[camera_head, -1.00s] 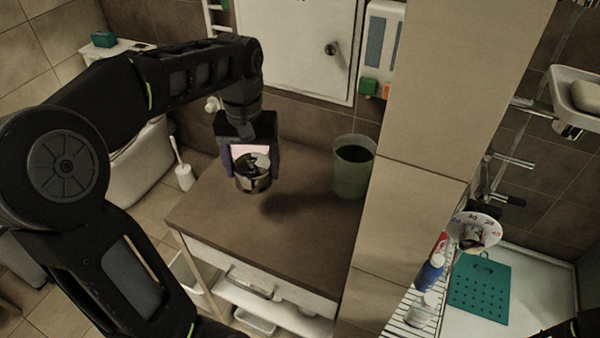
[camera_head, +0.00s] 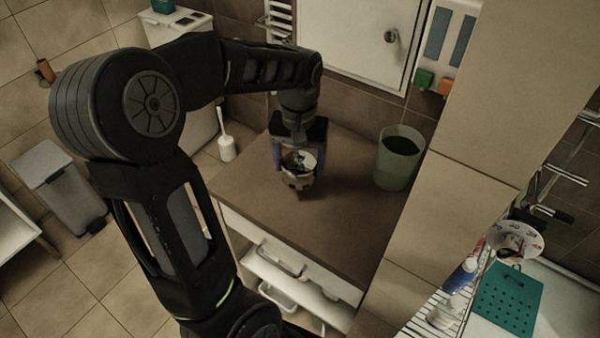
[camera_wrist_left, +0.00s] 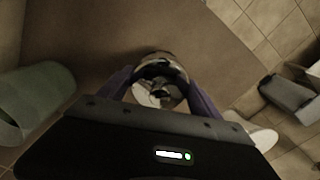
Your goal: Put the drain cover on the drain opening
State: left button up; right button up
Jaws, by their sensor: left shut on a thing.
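My left gripper (camera_head: 299,158) is shut on a shiny round metal piece (camera_head: 298,182), one finger on each side of it. The piece has a bright, partly dark top and is over the brown countertop (camera_head: 250,190). It also shows between the fingers in the left wrist view (camera_wrist_left: 158,70). I cannot tell whether it touches the counter or whether it is the drain cover. A teal square plate with holes (camera_head: 507,300) lies on the white shower tray at lower right. No drain opening is clearly visible. My right gripper is out of view.
A translucent green bucket (camera_head: 398,160) stands on the counter, right of the held piece. A tiled wall (camera_head: 455,190) rises beside it. A wire rack with bottles (camera_head: 452,300) is beyond the wall. A grey bin (camera_head: 62,185) and toilet brush (camera_head: 226,148) stand at left.

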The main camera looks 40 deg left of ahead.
aim_at(299, 155)
pick_arm(q)
jog(key=shift+f, duration=1.8)
jog(key=shift+f, duration=0.1)
jog(key=shift+f, duration=0.15)
jog(key=o, duration=1.4)
notch_tip(299, 155, up, 12)
jog(key=shift+s+r, duration=0.1)
jog(key=shift+r, duration=0.15)
jog(key=shift+o, duration=0.4)
